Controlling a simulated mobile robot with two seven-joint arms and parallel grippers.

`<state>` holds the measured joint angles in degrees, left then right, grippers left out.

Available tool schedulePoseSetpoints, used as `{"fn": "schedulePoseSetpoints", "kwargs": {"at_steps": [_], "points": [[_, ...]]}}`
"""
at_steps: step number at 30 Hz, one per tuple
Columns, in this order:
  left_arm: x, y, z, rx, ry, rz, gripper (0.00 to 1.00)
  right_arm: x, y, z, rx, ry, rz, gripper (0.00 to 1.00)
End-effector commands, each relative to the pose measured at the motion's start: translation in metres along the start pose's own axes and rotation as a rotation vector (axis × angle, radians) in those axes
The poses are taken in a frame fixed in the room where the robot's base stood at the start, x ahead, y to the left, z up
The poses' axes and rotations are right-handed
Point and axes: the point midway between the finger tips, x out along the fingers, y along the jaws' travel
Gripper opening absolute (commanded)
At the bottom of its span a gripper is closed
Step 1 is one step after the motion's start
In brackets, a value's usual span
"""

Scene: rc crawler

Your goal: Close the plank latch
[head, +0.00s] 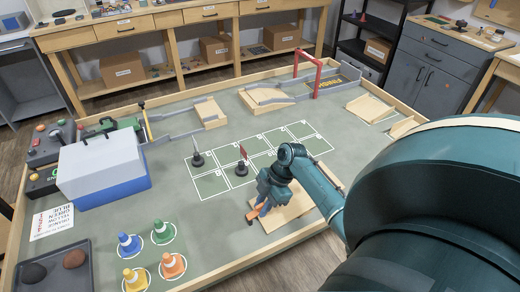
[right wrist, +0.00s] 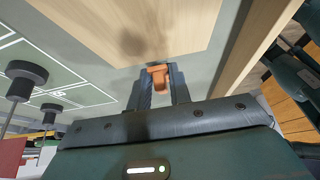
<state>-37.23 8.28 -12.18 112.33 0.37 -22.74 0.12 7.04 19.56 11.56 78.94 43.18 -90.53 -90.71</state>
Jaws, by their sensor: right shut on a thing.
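The wooden plank (head: 293,208) lies on the grey-green floor of the walled course, near its front right edge. It also shows in the right wrist view (right wrist: 110,22). My right gripper (head: 258,210) is low at the plank's left side, shut on a small orange piece, which looks like the plank latch (right wrist: 159,74). The orange piece sits between the two fingertips in the right wrist view, next to the plank's edge. The latch's far end and what it catches on are hidden or too small to tell. My left gripper is not in view.
Two black stands with thin poles (head: 241,168) are on the white grid, left of my right gripper. Several cones (head: 173,265) and a blue-and-white box (head: 105,170) are at the left. The wooden course wall (head: 250,260) runs close in front. A red gate (head: 319,70) stands behind.

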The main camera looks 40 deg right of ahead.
Motion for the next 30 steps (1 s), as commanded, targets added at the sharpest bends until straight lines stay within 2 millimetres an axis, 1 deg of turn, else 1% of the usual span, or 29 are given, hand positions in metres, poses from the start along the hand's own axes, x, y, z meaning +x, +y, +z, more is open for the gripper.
{"fn": "schedulePoseSetpoints", "kwargs": {"at_steps": [1,5,10,15,26,27,30], "points": [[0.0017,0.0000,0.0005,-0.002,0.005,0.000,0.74,0.0025,0.0000,0.0039,0.003,0.027,0.000,0.00],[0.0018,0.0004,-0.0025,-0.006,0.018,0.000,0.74,0.0045,0.0000,0.0059,0.002,0.092,0.000,0.00],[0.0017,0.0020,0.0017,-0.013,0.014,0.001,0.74,0.0058,0.0000,0.0072,0.001,0.144,0.000,0.00],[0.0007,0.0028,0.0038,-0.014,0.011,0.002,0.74,0.0065,-0.0002,0.0073,0.001,0.168,-0.001,0.00],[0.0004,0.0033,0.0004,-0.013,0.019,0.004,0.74,0.0068,-0.0005,0.0069,0.000,0.172,-0.002,0.00],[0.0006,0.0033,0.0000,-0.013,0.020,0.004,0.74,0.0069,-0.0006,0.0069,0.000,0.172,-0.002,0.21],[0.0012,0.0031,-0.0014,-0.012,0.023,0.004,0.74,0.0068,-0.0006,0.0069,0.000,0.172,-0.003,0.29]]}}
